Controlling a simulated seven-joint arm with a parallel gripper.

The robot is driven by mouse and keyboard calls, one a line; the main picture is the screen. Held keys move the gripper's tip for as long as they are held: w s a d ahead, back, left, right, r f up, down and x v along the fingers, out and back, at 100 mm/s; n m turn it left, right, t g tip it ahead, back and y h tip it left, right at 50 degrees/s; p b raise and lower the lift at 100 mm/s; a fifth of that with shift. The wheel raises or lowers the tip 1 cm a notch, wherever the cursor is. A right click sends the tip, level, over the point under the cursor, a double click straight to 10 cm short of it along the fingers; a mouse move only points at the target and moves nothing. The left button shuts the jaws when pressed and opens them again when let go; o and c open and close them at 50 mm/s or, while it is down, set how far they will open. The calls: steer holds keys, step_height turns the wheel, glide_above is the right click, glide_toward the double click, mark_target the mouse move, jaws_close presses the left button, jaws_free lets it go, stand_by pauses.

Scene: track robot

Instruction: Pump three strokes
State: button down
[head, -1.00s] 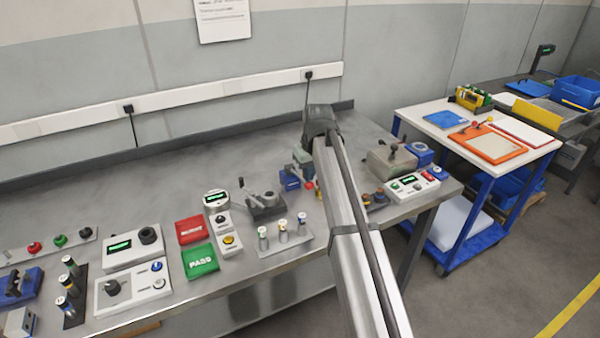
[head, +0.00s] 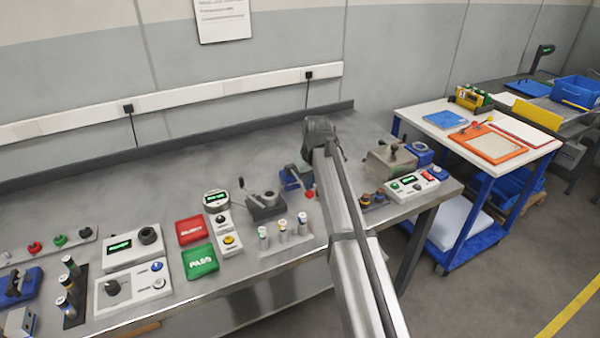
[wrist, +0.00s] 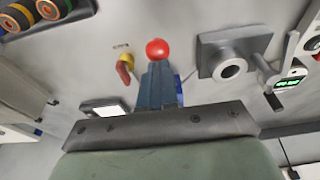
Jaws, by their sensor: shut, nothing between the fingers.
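A red ball knob (wrist: 157,49) shows in the wrist view right at the tips of my gripper (wrist: 158,66). The fingers are shut with nothing between them; whether they touch the knob I cannot tell. The knob also shows in the head view (head: 309,194), beside a small blue device (head: 290,180) at the middle of the bench. This looks like the pump and its handle, but my arm hides much of it. A little blue (wrist: 181,97) shows behind the fingers in the wrist view. In the head view my fingers are hidden behind my wrist.
A yellow fitting with a red lever (wrist: 125,66) is close beside the fingers. A grey block with a round bore (wrist: 230,66) stands on the other side. In the head view, a lever device (head: 265,204) and small posts (head: 283,232) are nearby. The bench's back (head: 200,155) is clear.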

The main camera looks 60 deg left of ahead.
steer(key=shift+f, duration=0.2)
steer(key=a+v, duration=0.2)
steer(key=v, duration=0.8)
steer(key=shift+r, duration=0.15)
stand_by(0.6)
steer(key=shift+a, duration=0.1)
stand_by(0.4)
steer(key=shift+d+x, duration=0.15)
steer(key=shift+x, duration=0.6)
steer(key=shift+d+x, duration=0.15)
steer(key=shift+x, duration=0.55)
steer(key=shift+f, duration=0.2)
stand_by(1.9)
